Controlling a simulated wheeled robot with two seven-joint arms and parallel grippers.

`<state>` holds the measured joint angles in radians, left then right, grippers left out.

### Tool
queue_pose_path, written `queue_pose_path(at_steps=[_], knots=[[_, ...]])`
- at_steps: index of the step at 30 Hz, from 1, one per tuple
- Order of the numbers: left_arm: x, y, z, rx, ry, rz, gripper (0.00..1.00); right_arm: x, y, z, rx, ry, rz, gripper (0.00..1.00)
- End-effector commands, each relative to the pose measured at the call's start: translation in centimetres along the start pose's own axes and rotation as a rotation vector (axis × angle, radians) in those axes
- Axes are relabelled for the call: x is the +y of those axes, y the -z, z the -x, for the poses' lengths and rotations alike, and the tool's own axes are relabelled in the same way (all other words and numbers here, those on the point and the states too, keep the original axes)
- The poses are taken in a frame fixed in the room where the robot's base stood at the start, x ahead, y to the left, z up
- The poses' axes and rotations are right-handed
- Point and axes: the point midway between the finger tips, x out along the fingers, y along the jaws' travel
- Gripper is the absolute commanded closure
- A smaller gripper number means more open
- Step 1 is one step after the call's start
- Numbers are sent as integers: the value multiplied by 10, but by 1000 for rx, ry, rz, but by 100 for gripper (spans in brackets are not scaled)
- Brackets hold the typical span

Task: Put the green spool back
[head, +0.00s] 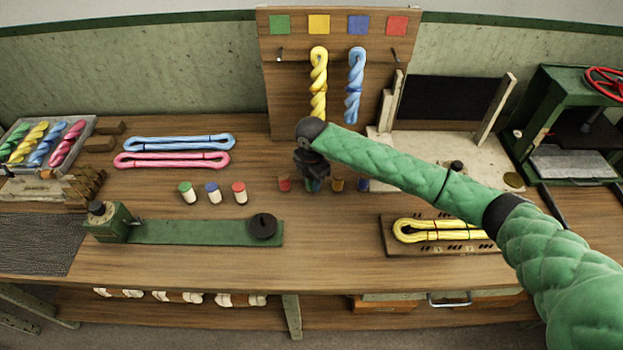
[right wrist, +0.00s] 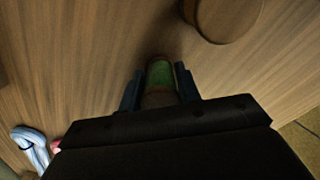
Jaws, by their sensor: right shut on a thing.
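My right gripper (head: 312,168) points down over the middle of the table. It is shut on the green spool (head: 312,186), which is mostly hidden under the hand in the head view. In the right wrist view the green spool (right wrist: 160,74) sits between the two dark fingers (right wrist: 159,92). I cannot tell whether its base touches the table. In the head view it is in line with a red spool (head: 285,184) on its left, and a yellow spool (head: 337,185) and a blue spool (head: 362,185) on its right. My left gripper is not in view.
Three pale capped pieces (head: 212,193) stand to the left. Blue and pink skeins (head: 180,142) lie behind them. A green winding bench (head: 190,232) is in front. A yellow skein (head: 440,229) lies on a board at right. A peg board (head: 287,90) with twisted skeins stands behind.

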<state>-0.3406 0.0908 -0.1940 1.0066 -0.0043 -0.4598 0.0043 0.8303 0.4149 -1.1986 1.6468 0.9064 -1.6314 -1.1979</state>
Motion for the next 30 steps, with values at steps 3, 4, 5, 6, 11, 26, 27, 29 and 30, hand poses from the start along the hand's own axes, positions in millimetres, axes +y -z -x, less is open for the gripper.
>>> queue_pose_path(at_steps=[3, 4, 5, 6, 11, 26, 27, 29, 30], knots=[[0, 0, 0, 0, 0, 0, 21, 0, 0, 0, 0, 0, 0, 89], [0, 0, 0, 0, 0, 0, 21, 0, 0, -1, 0, 0, 0, 89], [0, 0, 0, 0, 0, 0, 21, 0, 0, -2, 0, 0, 0, 89], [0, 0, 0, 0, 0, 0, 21, 0, 0, -2, 0, 0, 0, 89], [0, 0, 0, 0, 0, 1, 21, 0, 0, -2, 0, 0, 0, 45], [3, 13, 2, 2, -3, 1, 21, 1, 0, 15, 0, -2, 0, 45], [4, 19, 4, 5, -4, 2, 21, 1, 0, 21, -1, -2, 1, 45], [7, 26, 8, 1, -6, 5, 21, 1, 0, 30, -1, -3, 1, 45], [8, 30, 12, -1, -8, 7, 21, 1, 0, 36, -1, -2, 1, 45]])
